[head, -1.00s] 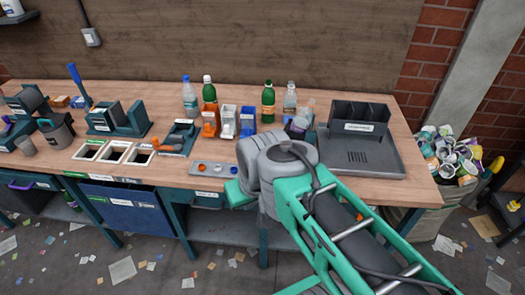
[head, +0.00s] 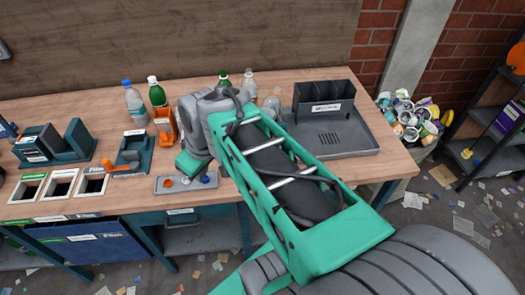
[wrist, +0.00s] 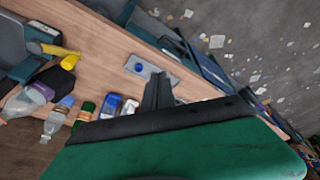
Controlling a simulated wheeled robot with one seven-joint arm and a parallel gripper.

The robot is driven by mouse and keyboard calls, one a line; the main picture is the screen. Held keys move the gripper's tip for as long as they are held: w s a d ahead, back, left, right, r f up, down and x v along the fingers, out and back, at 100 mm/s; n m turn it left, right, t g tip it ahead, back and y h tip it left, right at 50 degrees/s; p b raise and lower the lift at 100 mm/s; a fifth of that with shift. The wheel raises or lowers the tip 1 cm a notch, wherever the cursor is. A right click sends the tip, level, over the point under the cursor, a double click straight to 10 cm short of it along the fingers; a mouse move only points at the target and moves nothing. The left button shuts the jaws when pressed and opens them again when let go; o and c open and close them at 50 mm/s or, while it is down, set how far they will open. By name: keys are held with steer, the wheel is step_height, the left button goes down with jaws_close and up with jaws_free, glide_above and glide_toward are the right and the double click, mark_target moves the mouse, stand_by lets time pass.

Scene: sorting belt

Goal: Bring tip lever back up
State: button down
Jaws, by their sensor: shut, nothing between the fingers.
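I cannot pick out the tip lever for certain. A blue piece (head: 6,129) is cut off at the left edge of the head view, and may be part of a blue handle. A dark teal device with an orange part (head: 131,155) stands left of the middle of the bench. My gripper (wrist: 158,90) is shut and empty, its dark fingers together in the wrist view. In the head view its green hand (head: 192,165) hangs over the bench by the grey button panel (head: 172,186). The fingertips are hidden there. The panel also shows in the wrist view (wrist: 140,68).
A dark tray (head: 350,141) is at the right. Framed openings (head: 61,187) and another teal device (head: 50,147) lie left. A full waste container (head: 410,125) stands beyond the bench.

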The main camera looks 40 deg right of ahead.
steer(key=d+f+n+y+b, duration=0.1)
steer(key=d+f+n, duration=0.15)
steer(key=d, duration=0.45)
steer(key=d+f+n+y, duration=0.1)
steer(key=d+n, duration=0.3)
steer(key=d, duration=0.4)
steer(key=s+d+f+n+t+y, duration=0.1)
steer(key=s+d+f+n+t, duration=0.15)
steer(key=s+d+n, duration=0.6)
steer(key=w+f+m+p, duration=0.2)
steer(key=w+f+m, duration=0.1)
steer(key=w+f, duration=0.4)
steer(key=w, duration=0.3)
steer(key=shift+w+d+f+p, duration=0.25)
steer(key=shift+w+f+p, duration=0.05)
steer(key=shift+f, duration=0.1)
steer(key=shift+t, duration=0.25)
